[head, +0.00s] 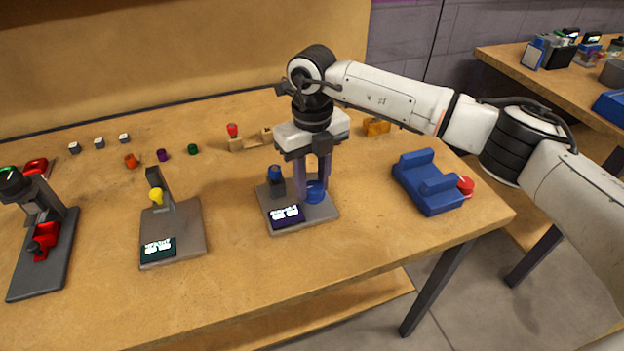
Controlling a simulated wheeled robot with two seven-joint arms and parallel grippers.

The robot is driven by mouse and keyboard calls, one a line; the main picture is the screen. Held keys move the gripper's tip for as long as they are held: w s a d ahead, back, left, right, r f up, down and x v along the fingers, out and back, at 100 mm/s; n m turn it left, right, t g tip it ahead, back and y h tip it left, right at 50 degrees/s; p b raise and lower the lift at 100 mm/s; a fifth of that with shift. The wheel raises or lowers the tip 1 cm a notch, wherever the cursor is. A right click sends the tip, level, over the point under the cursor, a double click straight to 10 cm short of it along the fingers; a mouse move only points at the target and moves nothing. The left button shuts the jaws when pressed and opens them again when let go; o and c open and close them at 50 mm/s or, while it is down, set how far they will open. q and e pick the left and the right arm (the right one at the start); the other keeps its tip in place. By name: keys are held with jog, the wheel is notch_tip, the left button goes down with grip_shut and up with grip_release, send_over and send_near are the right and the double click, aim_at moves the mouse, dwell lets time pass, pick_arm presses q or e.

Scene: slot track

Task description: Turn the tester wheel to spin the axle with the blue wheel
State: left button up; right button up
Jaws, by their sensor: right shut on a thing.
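A small tester with a grey base plate (326,212) stands near the middle of the table, with a dark display (286,216) at its front. A round blue wheel (315,192) sits low on its right side. A dark post with a blue top (275,174) stands on its left side. My right gripper (314,190) points straight down over the tester, its fingers shut on the blue wheel. The fingers partly cover the wheel, and I cannot make out an axle. My left gripper is out of view.
A grey stand with a yellow knob (156,196) is left of the tester; a red and black device (45,238) is farther left. A blue block fixture (426,182) with a red knob (466,185) is right. Small coloured parts lie behind. Table is clear between stands.

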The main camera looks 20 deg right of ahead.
jog(key=m, duration=0.3)
jog(key=shift+d+r+m+p, duration=0.1)
jog(key=shift+m+p, duration=0.2)
jog(key=shift+m, duration=0.1)
jog(key=m, duration=0.3)
jog(key=shift+m+p, duration=0.3)
jog(key=shift+p, duration=0.05)
jog(key=m, duration=0.2)
jog(key=shift+d+m+p, duration=0.1)
jog(key=shift+m+p, duration=0.2)
jog(key=shift+m, duration=0.9)
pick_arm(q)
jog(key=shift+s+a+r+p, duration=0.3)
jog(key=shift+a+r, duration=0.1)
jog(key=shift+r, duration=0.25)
pick_arm(e)
jog(key=shift+m, duration=0.4)
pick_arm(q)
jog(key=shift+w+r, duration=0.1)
pick_arm(e)
jog(key=o, duration=1.1)
jog(key=shift+c, duration=0.2)
